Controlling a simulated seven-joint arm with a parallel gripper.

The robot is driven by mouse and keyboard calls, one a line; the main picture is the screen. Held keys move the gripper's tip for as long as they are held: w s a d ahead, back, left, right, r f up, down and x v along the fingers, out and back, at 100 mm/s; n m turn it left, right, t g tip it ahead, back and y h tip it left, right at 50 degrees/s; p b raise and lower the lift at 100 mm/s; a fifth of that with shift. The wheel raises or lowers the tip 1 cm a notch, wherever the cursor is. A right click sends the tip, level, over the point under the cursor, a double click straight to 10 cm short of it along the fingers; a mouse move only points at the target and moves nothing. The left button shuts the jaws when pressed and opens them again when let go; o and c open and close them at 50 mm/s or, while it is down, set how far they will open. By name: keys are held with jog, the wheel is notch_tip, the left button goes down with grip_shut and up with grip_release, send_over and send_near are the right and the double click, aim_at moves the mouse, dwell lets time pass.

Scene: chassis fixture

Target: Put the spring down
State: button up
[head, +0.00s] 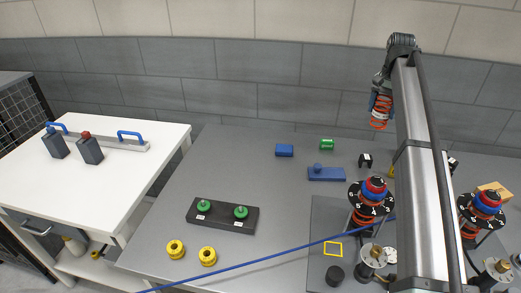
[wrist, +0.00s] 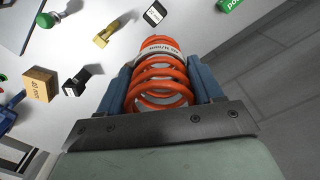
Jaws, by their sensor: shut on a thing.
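An orange coil spring (wrist: 158,92) with a white printed band sits between the two blue fingers of my gripper (wrist: 165,78) in the wrist view. The gripper is shut on it, with a finger on each side. In the head view the spring (head: 380,117) hangs under my gripper (head: 381,101) at the upper right, raised in front of the grey wall. It is clear of the tabletop. Part of the spring is hidden by the fingers and mount in the wrist view.
Two numbered strut assemblies (head: 371,198) (head: 482,209) stand at the right, partly behind my arm. A yellow square outline (head: 333,248) lies near a black cylinder (head: 335,275). Blue blocks (head: 284,150), a green part (head: 327,144) and yellow rings (head: 207,256) sit on the grey table (head: 265,190).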

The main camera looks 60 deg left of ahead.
jog(key=s+a+n, duration=0.6)
jog(key=s+a, duration=2.4)
jog(key=s, duration=0.1)
jog(key=shift+s+d+f, duration=0.1)
jog(key=shift+f, duration=7.55)
jog(key=shift+f, duration=0.1)
jog(key=o, duration=1.4)
notch_tip(320, 180, up, 12)
